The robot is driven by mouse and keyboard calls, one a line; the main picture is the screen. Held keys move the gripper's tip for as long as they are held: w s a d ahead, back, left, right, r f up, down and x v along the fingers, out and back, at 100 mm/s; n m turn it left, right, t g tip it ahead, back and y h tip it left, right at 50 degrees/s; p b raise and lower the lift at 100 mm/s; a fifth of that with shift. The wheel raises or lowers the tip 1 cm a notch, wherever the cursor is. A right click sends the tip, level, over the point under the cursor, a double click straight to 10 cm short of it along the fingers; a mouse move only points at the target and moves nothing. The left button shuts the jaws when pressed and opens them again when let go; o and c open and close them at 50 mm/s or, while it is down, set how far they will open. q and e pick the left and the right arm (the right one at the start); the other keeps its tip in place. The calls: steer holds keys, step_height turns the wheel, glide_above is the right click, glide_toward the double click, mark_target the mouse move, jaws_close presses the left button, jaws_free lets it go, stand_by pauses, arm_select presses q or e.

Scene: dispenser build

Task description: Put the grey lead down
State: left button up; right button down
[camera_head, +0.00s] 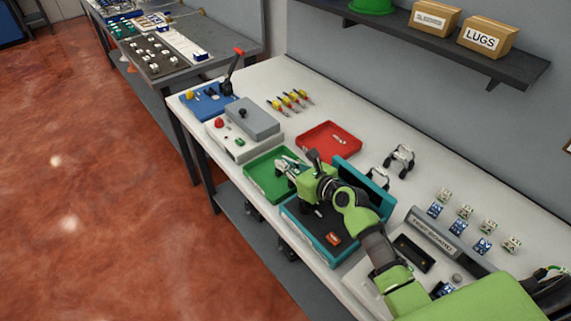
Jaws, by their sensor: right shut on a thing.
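My right gripper (286,168) is shut over the green tray (263,190), near its far right side. The grey lead in its fingers is too small and too covered by the fingers to make out clearly. I cannot tell whether it touches the tray. My right arm comes in from the lower right and passes over an open teal case (333,257). An orange-red piece (334,238) lies in the case's dark inside. My left gripper is not in view.
A red tray (328,134) with small pale pieces lies behind the gripper. A grey box with a red button (219,122) stands to the left. Dark arched items (401,158) stand at the right. Yellow-handled tools (291,99) lie at the back. Bare white bench (345,105) shows behind the red tray.

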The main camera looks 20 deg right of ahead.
steer(key=shift+f, duration=0.1)
steer(key=c, duration=2.1)
jaws_free()
steer(key=shift+c, duration=0.2)
steer(key=v, duration=1.2)
steer(key=shift+r+b, duration=0.25)
steer(key=shift+b, duration=0.05)
steer(key=shift+f, duration=0.1)
